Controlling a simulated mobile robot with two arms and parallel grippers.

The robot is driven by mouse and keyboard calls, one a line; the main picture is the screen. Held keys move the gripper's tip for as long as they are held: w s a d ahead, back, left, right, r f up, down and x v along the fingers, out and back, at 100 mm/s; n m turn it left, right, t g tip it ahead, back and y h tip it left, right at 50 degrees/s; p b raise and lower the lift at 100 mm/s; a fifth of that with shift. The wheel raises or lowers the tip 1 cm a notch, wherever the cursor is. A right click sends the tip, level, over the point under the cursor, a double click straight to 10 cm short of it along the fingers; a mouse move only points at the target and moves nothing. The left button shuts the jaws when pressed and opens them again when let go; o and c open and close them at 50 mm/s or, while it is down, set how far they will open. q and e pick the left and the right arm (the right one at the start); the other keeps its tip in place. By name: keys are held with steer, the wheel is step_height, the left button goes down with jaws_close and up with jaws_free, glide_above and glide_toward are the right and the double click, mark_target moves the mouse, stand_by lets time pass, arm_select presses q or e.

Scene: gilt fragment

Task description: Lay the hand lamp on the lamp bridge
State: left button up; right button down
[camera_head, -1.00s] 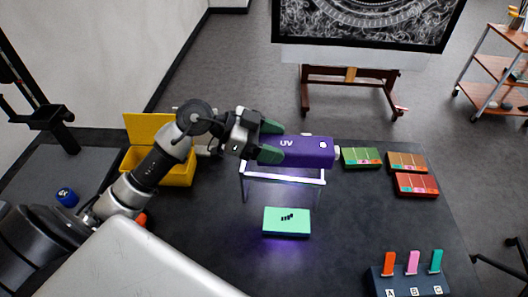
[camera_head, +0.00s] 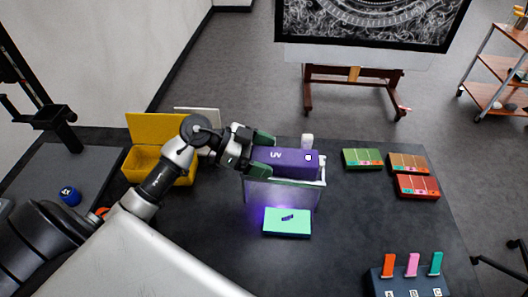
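The hand lamp (camera_head: 288,162) is a purple block marked UV. It lies level over the top of the lamp bridge (camera_head: 316,185), a clear stand with a pale rim. Whether the lamp touches the rim or hangs just above it, I cannot tell. My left gripper (camera_head: 261,154), with green fingertips, is shut on the lamp's left end, one finger behind it and one in front. The lamp hides much of the bridge's top. Violet light glows through the bridge onto the table. My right gripper is not in view.
A mint-green box (camera_head: 287,224) with a dark mark lies just in front of the bridge. A yellow open box (camera_head: 143,160) stands left. A small white object (camera_head: 307,140) is behind the lamp. Green (camera_head: 362,158) and red (camera_head: 417,187) cases lie right; a tabbed block (camera_head: 410,282) sits front right.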

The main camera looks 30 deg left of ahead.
arm_select(q)
steer(key=shift+r, duration=0.15)
steer(key=shift+s+a+r, duration=0.1)
steer(key=shift+a+r, duration=0.05)
steer(key=b+v, duration=0.2)
steer(key=v, duration=0.9)
steer(key=shift+s+a, duration=0.15)
steer(key=shift+a, duration=0.15)
